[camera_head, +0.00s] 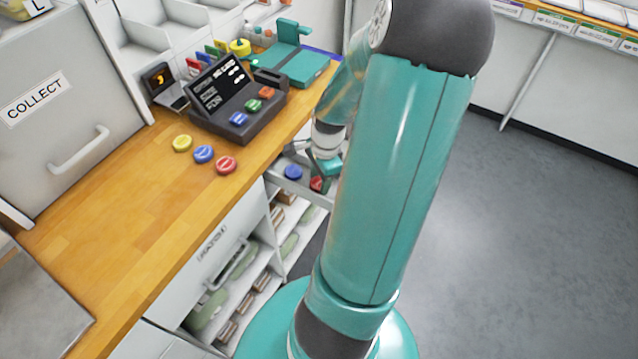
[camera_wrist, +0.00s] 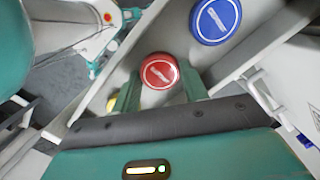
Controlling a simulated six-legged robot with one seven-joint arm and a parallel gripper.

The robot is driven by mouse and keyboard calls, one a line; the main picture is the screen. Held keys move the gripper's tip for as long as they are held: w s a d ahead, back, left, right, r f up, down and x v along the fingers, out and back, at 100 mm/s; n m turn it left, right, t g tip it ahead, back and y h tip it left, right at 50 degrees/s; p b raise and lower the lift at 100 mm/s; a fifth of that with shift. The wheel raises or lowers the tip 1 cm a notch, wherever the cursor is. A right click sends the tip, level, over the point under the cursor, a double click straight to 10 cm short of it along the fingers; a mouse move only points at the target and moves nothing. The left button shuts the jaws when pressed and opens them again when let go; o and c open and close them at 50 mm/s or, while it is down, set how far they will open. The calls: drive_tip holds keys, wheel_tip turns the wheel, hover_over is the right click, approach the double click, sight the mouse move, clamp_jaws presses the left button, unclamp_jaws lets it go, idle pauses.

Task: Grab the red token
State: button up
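A red token (camera_wrist: 160,71) lies in an open drawer (camera_head: 298,191) below the counter. It also shows in the head view, partly hidden by my gripper (camera_head: 325,170). In the wrist view my gripper (camera_wrist: 160,88) has its two green fingers apart, one on each side of the red token. I cannot tell whether the fingers touch it. A blue token (camera_wrist: 215,18) lies beside it in the drawer and also shows in the head view (camera_head: 292,172). Another red token (camera_head: 226,165) lies on the wooden counter, away from my gripper.
A yellow token (camera_head: 182,143) and a blue token (camera_head: 204,154) lie on the counter (camera_head: 130,200). A dark console (camera_head: 235,105) holding tokens stands behind them. Drawer walls surround my gripper closely. Below are shelves with goods (camera_head: 232,290). The floor at right is clear.

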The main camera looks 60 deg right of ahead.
drive_tip(key=shift+c, duration=0.8)
drive_tip(key=shift+r, duration=0.8)
drive_tip(key=s+a+r, duration=0.6)
drive_tip(key=s+r, duration=0.5)
drive_tip(key=s, duration=0.1)
drive_tip(key=shift+a+r, duration=0.2)
